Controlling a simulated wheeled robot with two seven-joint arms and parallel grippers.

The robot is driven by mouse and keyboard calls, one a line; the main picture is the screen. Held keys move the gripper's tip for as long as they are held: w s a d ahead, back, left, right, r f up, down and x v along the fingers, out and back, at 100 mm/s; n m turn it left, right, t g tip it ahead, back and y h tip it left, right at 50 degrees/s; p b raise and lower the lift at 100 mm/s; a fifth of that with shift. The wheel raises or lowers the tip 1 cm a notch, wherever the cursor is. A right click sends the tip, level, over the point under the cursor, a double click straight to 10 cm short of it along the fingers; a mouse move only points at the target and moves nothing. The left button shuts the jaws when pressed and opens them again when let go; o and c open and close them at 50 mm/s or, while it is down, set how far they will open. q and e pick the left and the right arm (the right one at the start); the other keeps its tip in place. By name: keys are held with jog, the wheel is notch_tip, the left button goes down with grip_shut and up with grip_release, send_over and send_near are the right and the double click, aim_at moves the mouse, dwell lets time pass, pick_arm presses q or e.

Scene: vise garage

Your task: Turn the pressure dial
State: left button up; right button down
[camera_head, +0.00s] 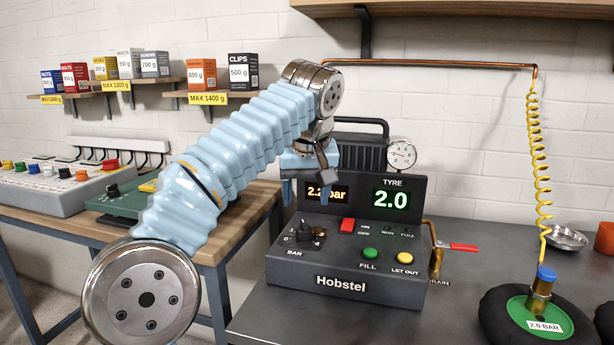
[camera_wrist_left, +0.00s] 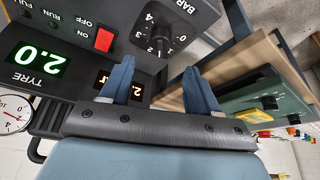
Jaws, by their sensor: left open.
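The pressure dial (camera_head: 305,235) is a black knob marked BAR at the left of the Hobstel compressor's panel (camera_head: 345,283). It also shows in the left wrist view (camera_wrist_left: 160,38), with a numbered scale around it. My left gripper (camera_head: 305,202) is open and empty, above and behind the dial in the head view, apart from it. In the left wrist view its two blue fingers (camera_wrist_left: 158,76) are spread, with the dial beyond their tips. The orange display (camera_head: 328,193) reads about 2.2 bar, partly covered by a finger. The green TYRE display (camera_head: 391,199) reads 2.0. My right gripper is out of view.
On the panel are a red switch (camera_head: 348,225), a green FILL button (camera_head: 370,254) and a yellow LET OUT button (camera_head: 405,258). A red-handled drain valve (camera_head: 458,247) sticks out at right. A tyre (camera_head: 497,318) lies right of the compressor. A wooden bench (camera_head: 237,225) stands left.

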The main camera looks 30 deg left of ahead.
pick_arm(q)
jog(key=v, duration=0.5)
jog(key=shift+w, duration=0.1)
dwell(0.3)
